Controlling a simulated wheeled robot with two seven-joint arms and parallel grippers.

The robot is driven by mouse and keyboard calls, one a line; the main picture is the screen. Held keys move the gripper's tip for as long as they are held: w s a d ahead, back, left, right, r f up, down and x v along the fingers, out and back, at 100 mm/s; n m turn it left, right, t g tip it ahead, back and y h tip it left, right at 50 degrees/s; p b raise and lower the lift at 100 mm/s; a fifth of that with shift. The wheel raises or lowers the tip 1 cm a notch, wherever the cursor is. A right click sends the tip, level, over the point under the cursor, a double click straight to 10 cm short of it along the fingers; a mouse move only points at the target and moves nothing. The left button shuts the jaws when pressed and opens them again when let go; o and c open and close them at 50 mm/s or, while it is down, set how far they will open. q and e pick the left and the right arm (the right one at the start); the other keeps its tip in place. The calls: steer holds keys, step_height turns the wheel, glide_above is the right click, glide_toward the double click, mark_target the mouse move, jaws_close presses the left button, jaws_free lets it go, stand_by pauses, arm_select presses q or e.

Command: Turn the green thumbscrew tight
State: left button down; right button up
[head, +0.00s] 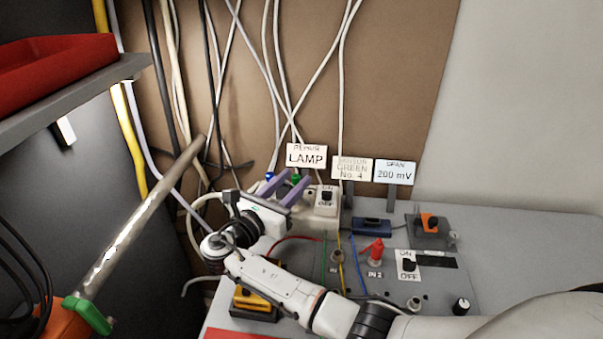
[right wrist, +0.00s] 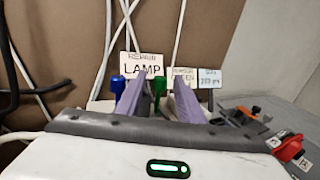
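The green thumbscrew (head: 296,178) stands at the back of the bench, below the LAMP sign; its lower part is hidden. It also shows in the right wrist view (right wrist: 158,85), between and beyond the purple fingers, a little nearer the left one. A blue thumbscrew (right wrist: 117,85) stands to its left, partly behind that finger. My right gripper (head: 291,186) is open, with its two purple fingers (right wrist: 160,98) apart and pointing at the thumbscrew area. I see no contact with the green thumbscrew; the exact depth is unclear. My left gripper is not in view.
The LAMP sign (head: 306,156) and two other signs stand close behind. A red knob (head: 372,251) and wires lie nearer. White cables hang behind. A red tray (head: 70,45) is upper left.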

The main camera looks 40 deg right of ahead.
mark_target(293, 181)
steer(key=shift+v, duration=2.4)
